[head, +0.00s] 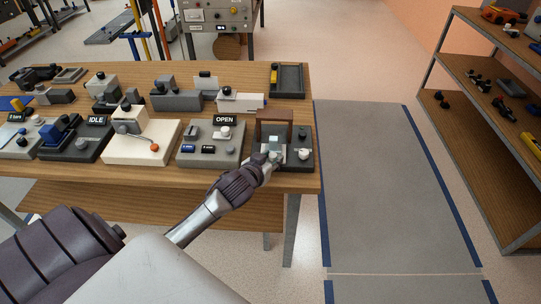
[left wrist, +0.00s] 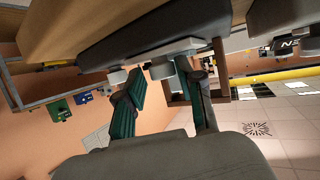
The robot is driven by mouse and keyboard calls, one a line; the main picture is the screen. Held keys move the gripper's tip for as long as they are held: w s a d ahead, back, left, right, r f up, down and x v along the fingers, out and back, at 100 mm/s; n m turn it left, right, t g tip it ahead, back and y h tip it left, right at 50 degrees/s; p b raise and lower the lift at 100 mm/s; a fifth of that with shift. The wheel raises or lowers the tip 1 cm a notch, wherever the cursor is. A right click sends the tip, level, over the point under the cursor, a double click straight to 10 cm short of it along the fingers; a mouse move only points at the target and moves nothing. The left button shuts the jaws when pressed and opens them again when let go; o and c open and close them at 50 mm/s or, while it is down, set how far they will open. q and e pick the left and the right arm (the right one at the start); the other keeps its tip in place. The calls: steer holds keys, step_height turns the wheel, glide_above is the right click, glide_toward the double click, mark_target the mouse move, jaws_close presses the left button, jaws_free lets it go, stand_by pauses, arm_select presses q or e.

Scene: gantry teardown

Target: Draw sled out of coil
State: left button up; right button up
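A dark grey unit (head: 299,138) sits at the front right corner of the bench. A brown arch (head: 274,116), which looks like the coil, stands on it. A pale block (head: 273,141) shows in the arch's opening and may be the sled. My left gripper (head: 270,157) is at the front of this unit, just before the pale block. In the left wrist view its green-padded fingers (left wrist: 160,77) are spread, with a pale knob (left wrist: 161,70) near the tips and the brown arch (left wrist: 220,72) behind. Contact is unclear. My right gripper is in neither view.
Beside the unit stands a grey panel with an OPEN sign (head: 225,119); a cream lever box (head: 143,147) and an IDLE unit (head: 97,120) are further left. Several devices fill the back row. Right of the bench is a clear grey floor mat (head: 385,190), then shelves (head: 475,125).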

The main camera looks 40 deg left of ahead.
arm_select(q)
steer(key=shift+o, duration=0.9)
steer(key=shift+r, duration=0.1)
steer(key=v, duration=1.2)
steer(key=shift+s, duration=0.1)
steer(key=s+f+m+g, duration=0.1)
steer(key=s+f+g, duration=0.25)
steer(key=f, duration=1.25)
steer(key=s+f+g, duration=0.2)
steer(key=s+f, duration=0.3)
steer(key=f, duration=1.1)
steer(key=s+d+f+m+g+h, duration=0.1)
steer(key=s+d+f+g, duration=0.2)
steer(key=s+f, duration=0.7)
steer(key=s+d+f+m+g+h, duration=0.1)
steer(key=s+d+f, duration=0.5)
steer(key=s, duration=1.2)
step_height(320, 180, down, 4)
steer(key=m+g, duration=0.1)
steer(key=g, duration=0.1)
steer(key=shift+d+g, duration=0.35)
